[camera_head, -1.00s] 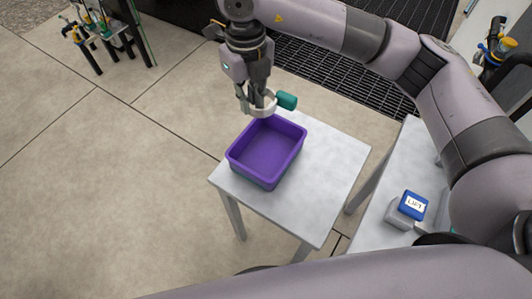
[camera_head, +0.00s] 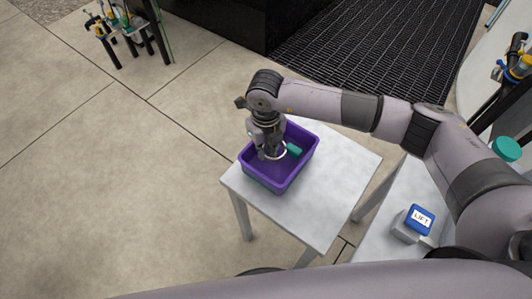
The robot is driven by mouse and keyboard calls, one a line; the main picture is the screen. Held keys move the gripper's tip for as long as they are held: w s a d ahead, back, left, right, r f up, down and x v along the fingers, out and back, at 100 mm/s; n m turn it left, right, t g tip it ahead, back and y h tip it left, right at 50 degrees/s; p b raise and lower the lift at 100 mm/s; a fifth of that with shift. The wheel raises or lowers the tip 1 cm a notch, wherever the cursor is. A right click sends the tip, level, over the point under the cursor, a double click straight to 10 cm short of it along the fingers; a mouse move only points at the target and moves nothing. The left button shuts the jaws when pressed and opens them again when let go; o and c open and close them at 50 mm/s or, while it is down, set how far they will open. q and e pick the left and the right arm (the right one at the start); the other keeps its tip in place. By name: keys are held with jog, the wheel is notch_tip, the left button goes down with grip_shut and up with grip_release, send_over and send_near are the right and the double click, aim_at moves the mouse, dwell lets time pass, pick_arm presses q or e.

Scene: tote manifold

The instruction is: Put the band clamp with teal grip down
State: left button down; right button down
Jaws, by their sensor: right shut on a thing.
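The band clamp (camera_head: 294,150) has a pale ring and a teal grip. My right gripper (camera_head: 269,154) is shut on its ring. Gripper and clamp are down within the outline of the purple tote (camera_head: 279,182), with the teal grip toward the tote's right side. I cannot tell whether the clamp touches the tote floor. The gripper hides part of the ring and the tote's far left corner. My left gripper is not in view.
The tote stands on a small pale table (camera_head: 332,190) with free surface to its right. A second table at the right holds a grey block with a blue LIFT label (camera_head: 420,219). A teal round object (camera_head: 506,149) shows behind my arm. A rack with tools (camera_head: 125,28) stands far left.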

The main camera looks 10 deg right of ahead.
notch_tip(320, 180, down, 2)
jog(key=shift+f, duration=0.25)
jog(key=shift+f, duration=0.25)
jog(key=c, duration=1.6)
grip_release()
jog(key=shift+r, duration=0.1)
jog(key=shift+r, duration=0.1)
